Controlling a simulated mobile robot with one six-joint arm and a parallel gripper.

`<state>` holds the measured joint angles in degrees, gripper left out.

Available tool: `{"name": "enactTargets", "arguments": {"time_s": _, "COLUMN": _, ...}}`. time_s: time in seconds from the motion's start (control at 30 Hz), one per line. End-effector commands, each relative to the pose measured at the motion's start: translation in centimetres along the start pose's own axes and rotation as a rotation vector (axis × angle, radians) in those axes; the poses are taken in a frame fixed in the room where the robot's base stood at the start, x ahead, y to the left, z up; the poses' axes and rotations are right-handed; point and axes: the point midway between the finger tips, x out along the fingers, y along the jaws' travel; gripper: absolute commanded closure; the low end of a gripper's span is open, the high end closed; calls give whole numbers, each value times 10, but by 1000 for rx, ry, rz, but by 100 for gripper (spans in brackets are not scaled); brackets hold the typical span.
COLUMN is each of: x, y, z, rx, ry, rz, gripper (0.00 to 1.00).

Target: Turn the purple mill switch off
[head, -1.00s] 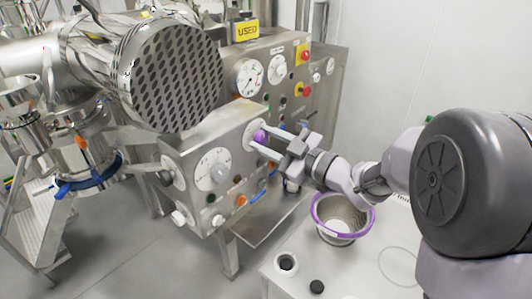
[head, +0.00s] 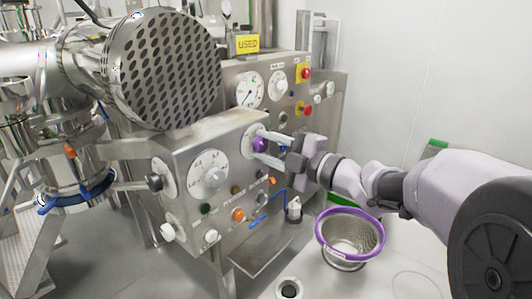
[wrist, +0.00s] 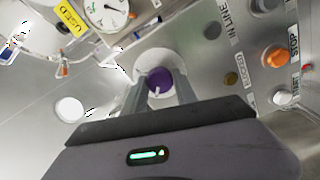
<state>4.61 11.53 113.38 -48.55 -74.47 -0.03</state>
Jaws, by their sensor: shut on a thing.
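The purple mill switch (head: 260,144) is a round knob on a white dial plate on the steel control panel. My gripper (head: 262,147) reaches it from the right, with one finger above and one below the knob. In the wrist view the purple switch (wrist: 159,81) sits between the two fingertips (wrist: 158,92), with a small white pointer mark on its face pointing down. The gripper is shut on the knob. The fingers hide parts of the dial plate.
A large white dial (head: 209,175) and an orange button (head: 238,215) are on the same panel. Red buttons (head: 305,108) sit on the panel behind. A purple-rimmed sieve basket (head: 350,237) stands below my arm. A perforated steel drum end (head: 165,70) overhangs at left.

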Motion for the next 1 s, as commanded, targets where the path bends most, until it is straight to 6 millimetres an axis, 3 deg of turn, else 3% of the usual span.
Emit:
{"name": "enactTargets", "arguments": {"time_s": 0.6, "x": 0, "y": 0, "z": 0, "rx": -34, "ry": 1, "rz": 0, "gripper": 100}}
{"name": "enactTargets", "arguments": {"time_s": 0.63, "x": 0, "y": 0, "z": 0, "rx": -34, "ry": 1, "rz": 0, "gripper": 60}}
{"name": "enactTargets", "arguments": {"time_s": 0.7, "x": 0, "y": 0, "z": 0, "rx": -34, "ry": 1, "rz": 0, "gripper": 46}}
{"name": "enactTargets", "arguments": {"time_s": 1.0, "x": 0, "y": 0, "z": 0, "rx": -33, "ry": 0, "rz": 0, "gripper": 44}}
